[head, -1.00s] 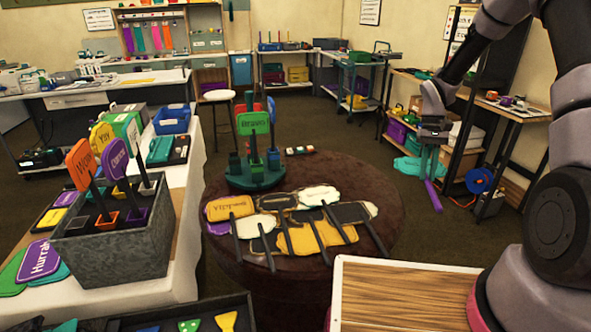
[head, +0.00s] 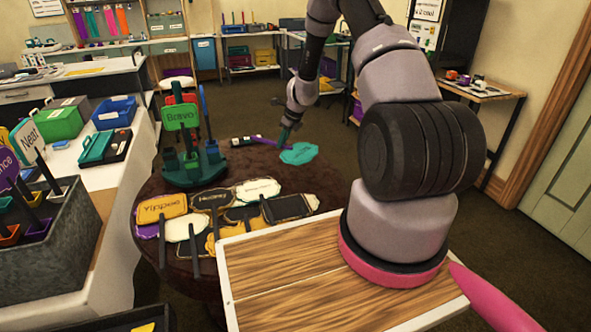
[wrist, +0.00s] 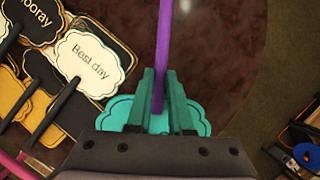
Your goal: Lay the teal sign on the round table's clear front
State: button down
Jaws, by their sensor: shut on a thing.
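The teal sign (head: 299,153) is a scalloped board on a purple handle (head: 262,141). My gripper (head: 287,131) is shut on the handle, close to the board. In the wrist view my gripper's green fingers (wrist: 159,80) clamp the handle, and the teal sign (wrist: 110,118) shows on both sides of them. The sign is above the far right part of the dark round table (head: 252,164). I cannot tell whether it touches the top. Several other signs lie on the table, including a white "Best day" sign (wrist: 85,63) left of my fingers.
A green holder (head: 192,172) with upright signs, one reading "Bravo" (head: 181,116), stands at the table's left back. A bare strip of tabletop (wrist: 215,60) lies right of the signs in the wrist view. A grey bin (head: 52,245) is at left.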

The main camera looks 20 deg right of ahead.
jog(key=d+m+h, duration=0.1)
jog(key=d+m, duration=0.1)
jog(key=w+d+f+m+h, duration=0.1)
jog(key=d+m, duration=0.1)
jog(key=m, duration=0.1)
jog(key=d+f+m, duration=0.1)
jog(key=d+m, duration=0.1)
jog(key=shift+w+d+f+m+t+h, duration=0.2)
jog(key=shift+m+t+h, duration=0.1)
jog(key=shift+t+h, duration=0.1)
send_over(296, 168)
jog(key=s, duration=0.1)
notch_tip(296, 168, down, 5)
jog(key=shift+s+d+f, duration=0.1)
jog(key=shift+s+d, duration=0.05)
jog(key=shift+f, duration=2.25)
jog(key=c, duration=0.8)
grip_release()
